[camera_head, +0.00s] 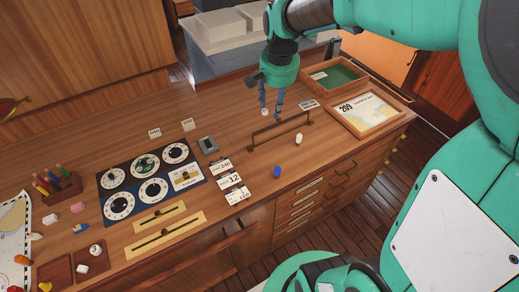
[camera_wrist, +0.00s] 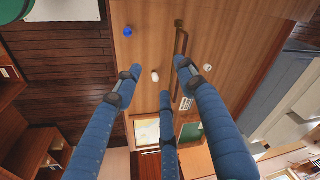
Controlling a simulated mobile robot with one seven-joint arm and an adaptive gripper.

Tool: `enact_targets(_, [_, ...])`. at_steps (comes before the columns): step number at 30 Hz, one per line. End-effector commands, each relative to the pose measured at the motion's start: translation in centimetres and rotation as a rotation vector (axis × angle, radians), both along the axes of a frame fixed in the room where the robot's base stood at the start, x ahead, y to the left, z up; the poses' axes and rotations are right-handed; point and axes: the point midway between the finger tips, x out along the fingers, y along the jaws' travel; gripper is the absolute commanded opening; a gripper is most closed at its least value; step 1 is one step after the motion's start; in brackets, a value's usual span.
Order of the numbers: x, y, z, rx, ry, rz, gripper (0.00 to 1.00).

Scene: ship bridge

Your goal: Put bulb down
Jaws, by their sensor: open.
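My gripper (camera_head: 265,102) is open and empty above the back part of the desk, with its fingers pointing down. In the wrist view its blue fingers (camera_wrist: 158,95) are spread apart with nothing held. A small white bulb-like piece (camera_head: 299,138) stands on the desk in front of the low rail; it also shows in the wrist view (camera_wrist: 155,76). A similar blue piece (camera_head: 277,172) stands nearer the front edge, also in the wrist view (camera_wrist: 127,31). A small round white thing (camera_head: 265,112) is below my fingertips, behind the rail. I cannot tell which is the task's bulb.
The low rail (camera_head: 281,133) stands on the desk close to my gripper. A framed chart tray (camera_head: 366,112) and a green-lined tray (camera_head: 333,77) are at right. A dial panel (camera_head: 150,180) and number cards (camera_head: 232,181) lie left. Bare wood surrounds the blue piece.

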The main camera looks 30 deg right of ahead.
Motion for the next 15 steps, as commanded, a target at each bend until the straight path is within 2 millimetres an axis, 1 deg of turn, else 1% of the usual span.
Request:
enact_targets(1, [-1.0, 1.5, 1.3, -0.011, -0.018, 0.045, 0.4])
enact_targets(6, [-4.4, 5.7, 4.1, -0.048, -0.066, 0.192, 0.4])
enact_targets(10, [-7.4, 8.5, 5.8, -0.076, -0.103, 0.304, 0.4])
enact_targets(15, [-11.5, 11.8, 7.2, -0.114, -0.151, 0.447, 0.4])
